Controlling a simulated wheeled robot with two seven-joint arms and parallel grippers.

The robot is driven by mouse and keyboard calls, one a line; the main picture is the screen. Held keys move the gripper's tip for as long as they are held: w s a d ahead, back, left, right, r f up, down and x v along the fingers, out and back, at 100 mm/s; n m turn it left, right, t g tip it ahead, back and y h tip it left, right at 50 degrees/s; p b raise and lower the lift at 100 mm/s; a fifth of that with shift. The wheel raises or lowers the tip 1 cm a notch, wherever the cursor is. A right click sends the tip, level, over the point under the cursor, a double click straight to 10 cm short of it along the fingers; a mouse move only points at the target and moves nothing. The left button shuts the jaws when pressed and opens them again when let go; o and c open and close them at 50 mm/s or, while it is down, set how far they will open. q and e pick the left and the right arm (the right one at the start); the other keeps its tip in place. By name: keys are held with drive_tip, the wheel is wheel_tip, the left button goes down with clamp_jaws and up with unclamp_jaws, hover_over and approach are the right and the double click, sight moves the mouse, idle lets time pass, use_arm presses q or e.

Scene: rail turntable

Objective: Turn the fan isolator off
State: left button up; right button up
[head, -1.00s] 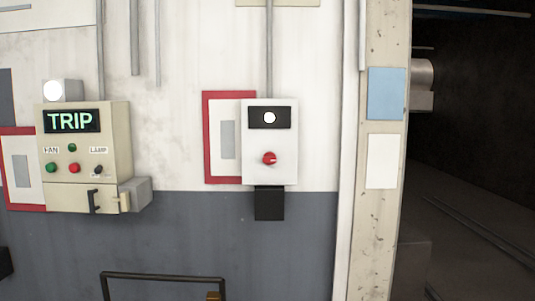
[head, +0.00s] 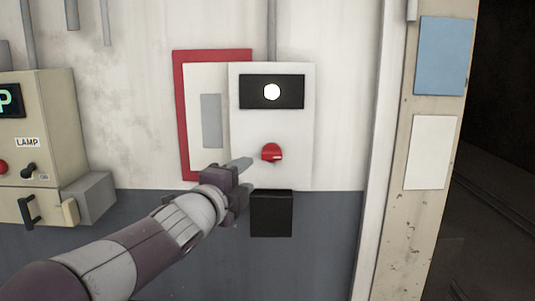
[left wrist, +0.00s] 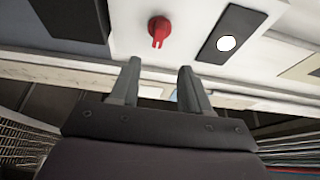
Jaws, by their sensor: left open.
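The fan isolator is a white box (head: 300,125) on the wall, with a red rotary knob (head: 271,152) low on its face and a lit white lamp (head: 272,92) in a black panel above. My left gripper (head: 244,164) is just left of the knob, apart from it in the picture. In the left wrist view the gripper (left wrist: 157,80) is open and empty, its two fingers spread. The red knob (left wrist: 158,31) shows beyond the fingertips, with the lit lamp (left wrist: 226,43) to its right. My right gripper is not in view.
A red-framed board (head: 178,110) is on the wall behind the box's left side. A black block (head: 271,214) is below the box. A beige control panel (head: 55,125) with a LAMP switch stands at the left. A post (head: 420,210) with blue and white sheets is at the right.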

sight(269, 157)
use_arm(q)
drive_tip(key=p+x, duration=0.4)
drive_tip(key=x, duration=0.7)
drive_tip(key=shift+w, duration=0.25)
drive_tip(key=shift+w+d+p, duration=0.2)
drive_tip(key=shift+w+p, duration=0.1)
drive_tip(key=shift+p, duration=0.05)
drive_tip(key=shift+w, duration=0.15)
drive_tip(key=shift+w+f, duration=0.1)
clamp_jaws()
